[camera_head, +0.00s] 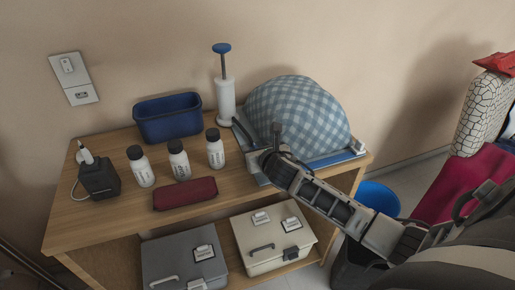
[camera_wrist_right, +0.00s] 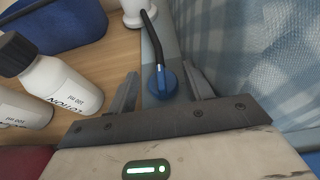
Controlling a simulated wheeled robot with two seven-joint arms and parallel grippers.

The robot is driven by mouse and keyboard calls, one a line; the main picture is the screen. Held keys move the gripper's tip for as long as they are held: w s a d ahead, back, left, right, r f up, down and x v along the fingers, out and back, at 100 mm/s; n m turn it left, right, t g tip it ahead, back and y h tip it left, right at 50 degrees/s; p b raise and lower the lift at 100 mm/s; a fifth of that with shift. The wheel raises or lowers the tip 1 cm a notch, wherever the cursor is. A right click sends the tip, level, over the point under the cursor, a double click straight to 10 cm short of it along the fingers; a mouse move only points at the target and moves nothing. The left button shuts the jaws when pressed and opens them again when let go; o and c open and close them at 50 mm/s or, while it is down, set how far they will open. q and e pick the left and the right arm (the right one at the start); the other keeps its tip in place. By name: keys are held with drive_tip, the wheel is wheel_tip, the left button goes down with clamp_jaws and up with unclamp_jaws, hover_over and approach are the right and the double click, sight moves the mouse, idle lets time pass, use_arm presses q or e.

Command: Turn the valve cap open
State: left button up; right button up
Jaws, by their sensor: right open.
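The valve cap (camera_wrist_right: 163,84) is a small round blue knob on a grey-blue strip beside the checked bundle (camera_head: 298,112). A black hose (camera_wrist_right: 151,40) runs from it toward the white hand pump (camera_head: 226,98) with a blue handle. In the wrist view the cap appears between the fingertips of my right gripper (camera_wrist_right: 163,88), with space on both sides. The fingers are open and hold nothing. In the head view my right gripper (camera_head: 257,160) is at the bundle's front left edge and hides the cap. My left gripper is out of view.
Three white bottles (camera_head: 179,160), a dark red case (camera_head: 185,193), a blue bin (camera_head: 168,117) and a black device (camera_head: 99,178) stand on the wooden table (camera_head: 85,220). Lidded boxes (camera_head: 274,241) sit below. A blue bucket (camera_head: 379,197) is at right.

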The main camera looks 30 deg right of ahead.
drive_tip(key=c, duration=0.9)
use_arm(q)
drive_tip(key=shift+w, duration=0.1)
